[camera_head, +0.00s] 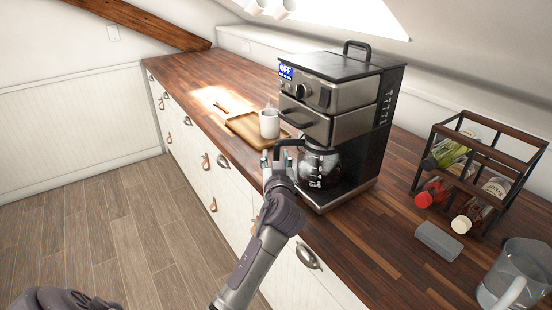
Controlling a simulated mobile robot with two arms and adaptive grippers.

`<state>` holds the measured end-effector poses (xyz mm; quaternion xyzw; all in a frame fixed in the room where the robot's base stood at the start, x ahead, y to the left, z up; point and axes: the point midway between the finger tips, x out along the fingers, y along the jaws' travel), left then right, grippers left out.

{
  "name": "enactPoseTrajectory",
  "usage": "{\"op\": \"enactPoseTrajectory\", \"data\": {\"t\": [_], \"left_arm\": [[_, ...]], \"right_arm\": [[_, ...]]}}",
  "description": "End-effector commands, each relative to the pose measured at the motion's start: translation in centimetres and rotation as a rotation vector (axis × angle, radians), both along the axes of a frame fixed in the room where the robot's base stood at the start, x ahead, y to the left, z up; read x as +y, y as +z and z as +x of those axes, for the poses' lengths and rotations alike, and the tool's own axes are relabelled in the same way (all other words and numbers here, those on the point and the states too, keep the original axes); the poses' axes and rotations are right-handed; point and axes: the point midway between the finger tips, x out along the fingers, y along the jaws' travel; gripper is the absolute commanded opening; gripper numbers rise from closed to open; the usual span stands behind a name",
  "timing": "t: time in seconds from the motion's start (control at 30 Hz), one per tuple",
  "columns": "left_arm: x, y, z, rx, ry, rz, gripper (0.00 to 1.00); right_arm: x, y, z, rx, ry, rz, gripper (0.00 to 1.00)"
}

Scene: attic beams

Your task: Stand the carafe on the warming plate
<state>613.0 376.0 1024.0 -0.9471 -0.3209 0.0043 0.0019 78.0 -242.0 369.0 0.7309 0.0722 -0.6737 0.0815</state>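The coffee maker (345,66) stands on the wooden counter, black and steel, its display reading OFF. The glass carafe (321,168), with a dark lid and handle, is upright in its lower bay, above the warming plate at the base (345,192). I cannot tell whether its bottom touches the plate, which is mostly hidden. My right gripper is not in view.
A bottle rack (497,157), a grey block (438,241) and a glass jug (512,278) are to the right. The counter's far left end is mostly clear.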

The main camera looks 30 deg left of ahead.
Motion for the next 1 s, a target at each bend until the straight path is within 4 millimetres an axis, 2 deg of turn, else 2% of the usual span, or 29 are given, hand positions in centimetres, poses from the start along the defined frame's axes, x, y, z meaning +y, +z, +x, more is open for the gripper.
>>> {"op": "enactPoseTrajectory", "data": {"t": [0.17, 0.27, 0.5, 0.7, 1.0], "left_arm": [[0.0, 0.3, 0.0, 0.000, 0.000, 0.001, 0.42], [-0.6, 0.0, -0.7, 0.000, -0.002, -0.001, 0.42], [-3.6, -0.1, -4.6, -0.002, -0.002, -0.005, 0.42], [-5.9, 0.0, -7.7, 0.000, -0.001, -0.004, 0.42], [-7.3, 0.3, -9.5, -0.001, 0.000, 0.001, 0.42]], "right_arm": [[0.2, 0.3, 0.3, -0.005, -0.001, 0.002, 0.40], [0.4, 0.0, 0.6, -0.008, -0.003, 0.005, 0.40], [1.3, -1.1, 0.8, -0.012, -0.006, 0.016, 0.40], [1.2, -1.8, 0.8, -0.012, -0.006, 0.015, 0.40], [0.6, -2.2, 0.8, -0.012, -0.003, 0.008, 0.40]]}}
